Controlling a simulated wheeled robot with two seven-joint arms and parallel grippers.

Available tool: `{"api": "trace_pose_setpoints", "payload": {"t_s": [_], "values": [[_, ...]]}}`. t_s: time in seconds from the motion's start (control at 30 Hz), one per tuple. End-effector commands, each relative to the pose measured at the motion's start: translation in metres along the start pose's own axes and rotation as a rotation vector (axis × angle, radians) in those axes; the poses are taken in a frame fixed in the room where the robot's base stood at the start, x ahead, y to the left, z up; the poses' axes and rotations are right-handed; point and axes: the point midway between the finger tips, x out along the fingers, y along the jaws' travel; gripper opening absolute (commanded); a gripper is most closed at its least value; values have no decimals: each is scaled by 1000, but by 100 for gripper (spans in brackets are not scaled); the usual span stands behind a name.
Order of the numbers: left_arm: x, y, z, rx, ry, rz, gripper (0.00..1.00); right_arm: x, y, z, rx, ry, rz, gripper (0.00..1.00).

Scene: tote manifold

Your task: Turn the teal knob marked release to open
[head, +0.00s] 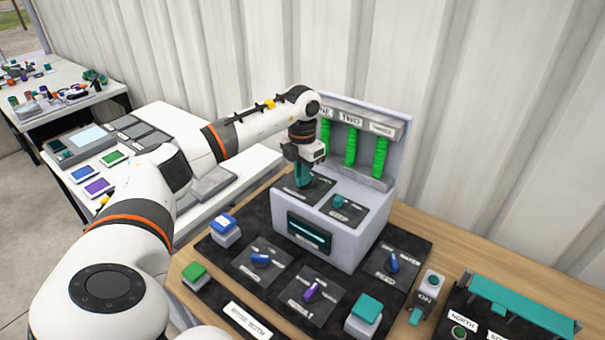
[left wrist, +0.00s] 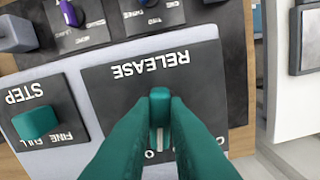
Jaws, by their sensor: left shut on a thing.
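The teal release knob (left wrist: 160,104) sits on a dark plate marked RELEASE (left wrist: 135,75), which reads upside down in the left wrist view. The plate is on top of the grey box (head: 337,240) in the head view. My left gripper (head: 303,176) reaches down onto this plate from above. In the left wrist view its two teal fingers (left wrist: 160,125) are on either side of the knob, shut on it. The knob's white pointer line runs toward the bottom of that view. The fingers hide part of the lettering below the knob. My right gripper is not in view.
A second teal knob, marked STEP (left wrist: 36,122), sits close beside the release plate. Behind stands a panel with green columns (head: 351,150). In front are a blue knob (head: 261,260), a purple knob (head: 312,291) and a teal button (head: 367,308).

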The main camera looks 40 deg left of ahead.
Motion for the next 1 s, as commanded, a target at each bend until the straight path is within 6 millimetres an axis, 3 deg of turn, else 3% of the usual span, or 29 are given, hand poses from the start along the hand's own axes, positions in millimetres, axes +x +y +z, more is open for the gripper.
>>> {"api": "trace_pose_setpoints", "payload": {"t_s": [0.5,1.0], "values": [[-2,-3,-1,343,4,-1,0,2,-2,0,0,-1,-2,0],[-2,-4,-1,415,5,-2,0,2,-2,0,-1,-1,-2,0]]}}
